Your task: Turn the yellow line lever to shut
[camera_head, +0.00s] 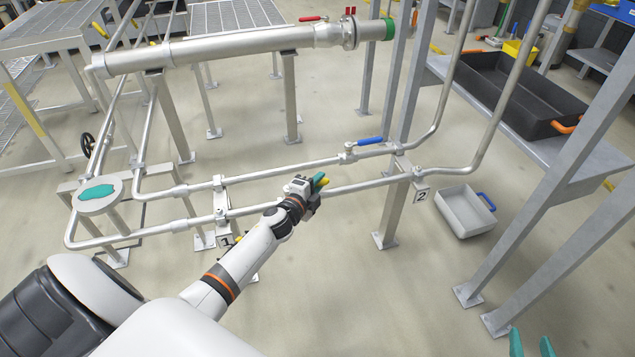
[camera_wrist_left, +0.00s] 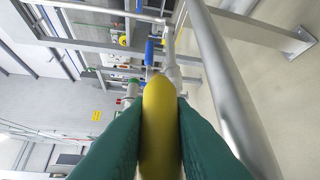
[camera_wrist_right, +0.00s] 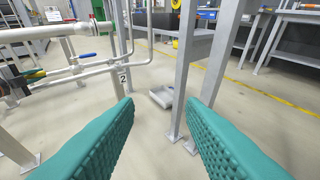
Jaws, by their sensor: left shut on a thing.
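The yellow lever (camera_wrist_left: 158,130) fills the middle of the left wrist view, between the two teal fingers. In the head view the lever's yellow tip (camera_head: 328,185) shows just beyond my left gripper (camera_head: 318,182), at the lower pipe. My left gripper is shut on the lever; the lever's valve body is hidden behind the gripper. My right gripper (camera_wrist_right: 165,130) is open and empty, its teal fingers apart; its fingertips also show at the bottom right of the head view (camera_head: 531,345).
A blue lever (camera_head: 369,141) sits on the upper pipe close by. Red levers (camera_head: 312,18) are on the thick pipe. Plates 1 and 2 (camera_head: 422,195) hang at the pipe supports. A grey bin (camera_head: 464,212) stands on the floor; a shelf with a black tray (camera_head: 520,95) is at right.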

